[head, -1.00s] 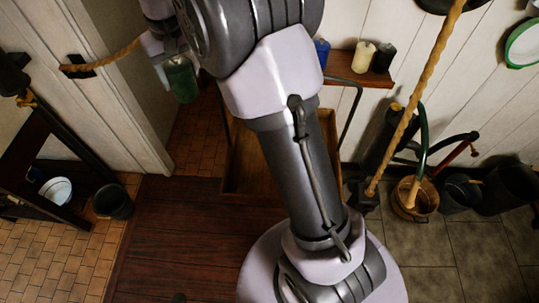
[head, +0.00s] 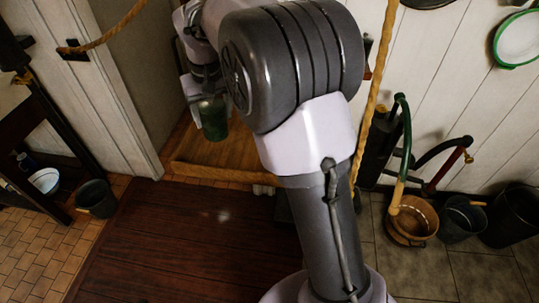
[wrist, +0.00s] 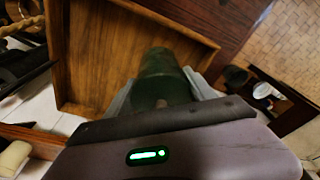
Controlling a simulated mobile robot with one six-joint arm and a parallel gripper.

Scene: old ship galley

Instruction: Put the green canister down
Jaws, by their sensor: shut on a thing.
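The green canister (head: 213,118) hangs upright from my gripper (head: 208,98) in the head view. In the wrist view the green canister (wrist: 163,75) stands out between the two pale fingers of my gripper (wrist: 160,98), which are shut on it. Behind it is a wooden tray with a raised rim (wrist: 205,40). The tray (head: 250,165) also shows in the head view, partly hidden by my arm. The canister overlaps the tray in both views, and I see no clear contact between them.
A doorway post (head: 110,90) stands left of the canister. A dark bucket (head: 96,198) and a white bowl (head: 45,180) are farther left. A rope (head: 375,90) hangs at the right, near a wooden bucket (head: 411,222). The visible tray floor (wrist: 100,40) looks bare.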

